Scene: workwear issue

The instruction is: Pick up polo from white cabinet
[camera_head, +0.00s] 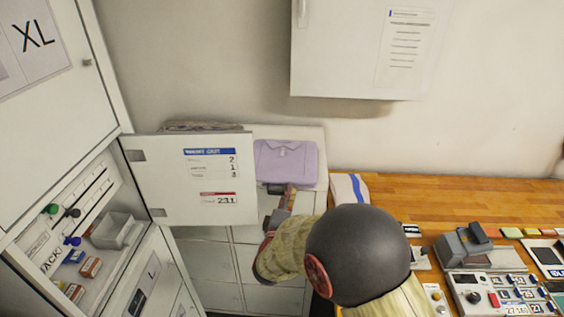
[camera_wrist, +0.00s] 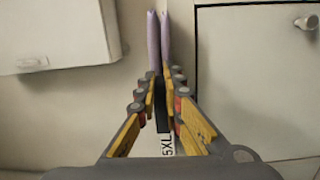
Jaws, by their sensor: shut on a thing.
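The polo (camera_head: 285,162) is a folded lilac shirt with its collar showing, over the top of the white cabinet (camera_head: 316,140) against the wall. My gripper (camera_head: 289,190) is at the polo's front edge. In the wrist view my gripper (camera_wrist: 160,78) is shut on the polo, whose lilac fabric (camera_wrist: 153,40) rises in two thin strips at the fingertips. I cannot tell whether the polo rests on the cabinet or is slightly raised. My arm hides part of the cabinet's front.
An open white door (camera_head: 190,205) stands just left of the polo. A wall cabinet (camera_head: 350,60) hangs above to the right. A wooden counter (camera_head: 450,203) with several devices extends right, with a folded white and blue item (camera_head: 346,190) near its left end.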

